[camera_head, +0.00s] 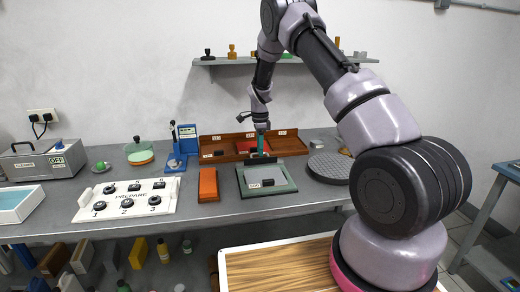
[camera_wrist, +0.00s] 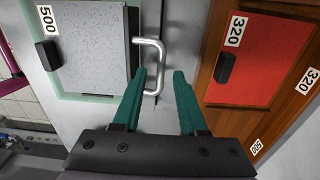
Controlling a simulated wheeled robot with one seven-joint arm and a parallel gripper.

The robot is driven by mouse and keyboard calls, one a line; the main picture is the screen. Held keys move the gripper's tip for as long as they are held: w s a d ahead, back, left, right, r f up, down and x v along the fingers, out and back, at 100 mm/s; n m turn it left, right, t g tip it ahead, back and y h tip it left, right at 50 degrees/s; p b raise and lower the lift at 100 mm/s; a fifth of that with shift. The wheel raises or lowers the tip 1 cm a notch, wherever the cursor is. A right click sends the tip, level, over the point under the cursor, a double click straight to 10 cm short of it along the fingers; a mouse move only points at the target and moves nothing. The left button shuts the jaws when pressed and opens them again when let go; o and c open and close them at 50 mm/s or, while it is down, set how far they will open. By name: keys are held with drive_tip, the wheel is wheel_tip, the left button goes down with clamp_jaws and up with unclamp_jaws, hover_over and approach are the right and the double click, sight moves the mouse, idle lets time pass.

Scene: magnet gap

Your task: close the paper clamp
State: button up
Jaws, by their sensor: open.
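The paper clamp is a dark bar (camera_head: 259,161) along the back edge of a grey-green board (camera_head: 289,185) on the bench. In the wrist view the bar (camera_wrist: 132,22) carries a bent metal handle (camera_wrist: 150,42). A speckled grey sheet (camera_wrist: 95,65) labelled 500 lies on the board, with a small black block (camera_wrist: 47,55) on it. My gripper (camera_head: 261,150) is over the back of the board, pointing down. In the wrist view its teal fingers (camera_wrist: 160,72) are apart and empty, close to the handle. I cannot tell whether they touch it, or whether the bar is pressed down.
A wooden compartment tray (camera_head: 290,142) stands just behind, holding a red sheet (camera_wrist: 245,70) labelled 320. An orange-brown block (camera_head: 208,184) is left of the board, a dark round disc (camera_head: 329,167) right.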

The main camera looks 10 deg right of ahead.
sight(262, 159)
clamp_jaws()
drive_tip(key=shift+s+r, duration=0.1)
drive_tip(key=shift+s, duration=0.05)
drive_tip(key=t, duration=0.1)
drive_tip(key=s+t, duration=0.1)
drive_tip(key=shift+s+r+t, duration=0.25)
drive_tip(key=shift+t, duration=0.05)
drive_tip(key=s+t, duration=0.1)
drive_tip(key=t, duration=0.1)
drive_tip(key=s+t, duration=0.1)
drive_tip(key=t, duration=0.1)
drive_tip(key=shift+s+f, duration=0.1)
drive_tip(key=shift+s, duration=0.2)
drive_tip(key=s+t, duration=0.1)
drive_tip(key=t, duration=0.1)
drive_tip(key=s+f+t, duration=0.1)
drive_tip(key=t, duration=0.1)
drive_tip(key=shift+s, duration=0.15)
drive_tip(key=shift+s+f+t, duration=0.25)
drive_tip(key=shift+s+t, duration=0.05)
drive_tip(key=shift+t, duration=0.55)
drive_tip(key=shift+s+f+t, duration=0.2)
drive_tip(key=shift+s+t, duration=0.05)
drive_tip(key=shift+t, duration=0.6)
